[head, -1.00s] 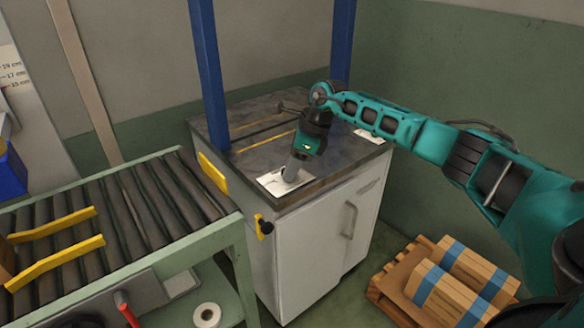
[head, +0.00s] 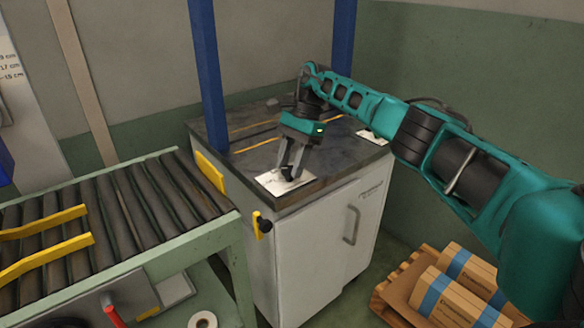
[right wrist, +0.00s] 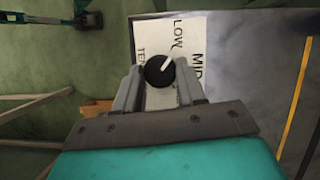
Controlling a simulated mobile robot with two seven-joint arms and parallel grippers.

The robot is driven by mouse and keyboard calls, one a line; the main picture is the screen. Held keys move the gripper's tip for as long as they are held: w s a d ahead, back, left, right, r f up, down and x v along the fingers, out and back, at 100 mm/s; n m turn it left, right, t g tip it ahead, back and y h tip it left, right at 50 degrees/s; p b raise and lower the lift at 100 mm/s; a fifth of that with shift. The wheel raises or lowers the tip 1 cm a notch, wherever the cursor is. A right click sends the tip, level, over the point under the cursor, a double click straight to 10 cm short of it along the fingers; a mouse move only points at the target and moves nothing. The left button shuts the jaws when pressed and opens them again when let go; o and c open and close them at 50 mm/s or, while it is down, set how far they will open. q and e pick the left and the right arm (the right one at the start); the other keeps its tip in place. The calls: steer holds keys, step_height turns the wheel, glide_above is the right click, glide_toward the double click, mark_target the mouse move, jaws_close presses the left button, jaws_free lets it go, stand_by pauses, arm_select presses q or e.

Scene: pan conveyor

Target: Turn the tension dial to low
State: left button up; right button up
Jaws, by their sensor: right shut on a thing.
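The tension dial is a round black knob (right wrist: 159,71) with a white pointer line, set on a white label plate (right wrist: 148,38) in the right wrist view. The plate reads LOW and MID. The pointer slants up and right, toward the area by the LOW lettering. In the head view the plate (head: 266,182) lies on the front corner of the cabinet top. My right gripper (head: 290,173) points down over it, its two fingers on either side of the knob and shut on it. The gripper also shows in the right wrist view (right wrist: 159,82).
The white cabinet (head: 312,245) has a dark top with yellow lines. Blue posts (head: 208,75) rise beside and behind it. A roller conveyor (head: 120,210) with yellow guides stands at left. Strapped cartons (head: 450,290) lie on a pallet at lower right.

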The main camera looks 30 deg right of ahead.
arm_select(q)
steer(key=shift+d+f+b, duration=0.25)
steer(key=shift+f+b, duration=0.1)
steer(key=shift+b, duration=0.05)
arm_select(e)
steer(key=shift+w+n+g, duration=0.1)
steer(key=shift+n+g, duration=0.2)
steer(key=shift+n, duration=0.5)
arm_select(q)
steer(key=shift+w+r, duration=0.25)
steer(key=shift+r, duration=0.1)
steer(key=shift+s+f, duration=0.1)
steer(key=shift+f, duration=0.1)
arm_select(e)
steer(key=o, duration=1)
steer(key=shift+o, duration=0.2)
